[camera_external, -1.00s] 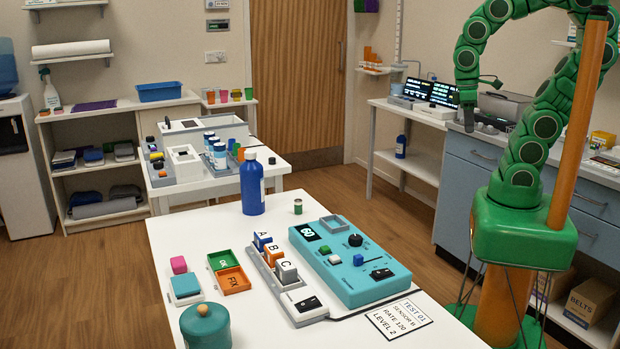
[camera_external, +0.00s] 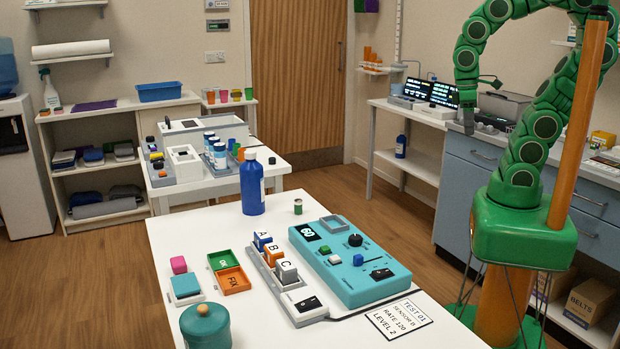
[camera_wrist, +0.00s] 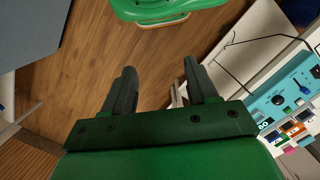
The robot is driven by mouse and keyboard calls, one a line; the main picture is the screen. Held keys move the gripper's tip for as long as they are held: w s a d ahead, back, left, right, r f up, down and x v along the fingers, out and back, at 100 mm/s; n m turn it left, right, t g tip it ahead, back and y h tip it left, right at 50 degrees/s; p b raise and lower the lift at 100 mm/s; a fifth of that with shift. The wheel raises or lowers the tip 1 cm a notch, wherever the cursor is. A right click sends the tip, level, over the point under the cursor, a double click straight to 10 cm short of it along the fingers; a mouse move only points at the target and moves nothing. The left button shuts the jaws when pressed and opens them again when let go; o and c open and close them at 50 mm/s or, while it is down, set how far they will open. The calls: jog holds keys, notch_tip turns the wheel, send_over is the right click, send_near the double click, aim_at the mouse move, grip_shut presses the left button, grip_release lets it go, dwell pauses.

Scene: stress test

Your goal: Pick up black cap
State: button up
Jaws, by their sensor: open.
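No black cap can be made out with certainty. Small dark round pieces (camera_external: 153,148) sit at the left of the grey organiser on the back table, beside a yellow one; they are too small to tell if one is the cap. My gripper (camera_wrist: 158,78) is open in the wrist view, its two dark fingers apart with only wooden floor between them. In the external view my gripper (camera_external: 468,122) hangs at the end of the green arm at the upper right, far from the organiser.
The white front table (camera_external: 190,235) holds a teal control panel (camera_external: 385,258), a blue bottle (camera_external: 252,190), a teal lidded pot (camera_external: 205,325) and lettered blocks. Small bottles stand on the back table (camera_external: 270,162). A blue-fronted counter (camera_external: 470,180) stands near my arm. Floor between tables is clear.

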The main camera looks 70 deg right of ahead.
jog(key=w+a+r+n+t, duration=0.1)
jog(key=w+a+n+t, duration=0.15)
jog(key=w, duration=0.95)
jog(key=w+a+r+n+t, duration=0.2)
jog(key=w+a+t, duration=0.1)
jog(key=w, duration=0.8)
jog(key=w+d+r+t+h, duration=0.15)
jog(key=w+d+t, duration=0.25)
jog(key=w+d, duration=0.75)
jog(key=w+d+r+t+h, duration=0.15)
jog(key=w+d+t, duration=0.25)
jog(key=w, duration=1.5)
jog(key=w+d+f+n+y, duration=0.1)
jog(key=w+f+y, duration=0.1)
jog(key=w+f, duration=0.3)
jog(key=n+g+y, duration=0.2)
jog(key=n+y, duration=0.2)
jog(key=y, duration=0.7)
send_near(276, 163)
jog(key=w+a+r, duration=0.1)
jog(key=w+r, duration=0.1)
jog(key=shift+m, duration=0.25)
jog(key=shift+f+x, duration=0.15)
jog(key=shift+x, duration=1.75)
jog(key=shift+f+x, duration=0.15)
jog(key=shift+x, duration=1.75)
jog(key=shift+d, duration=0.1)
grip_shut()
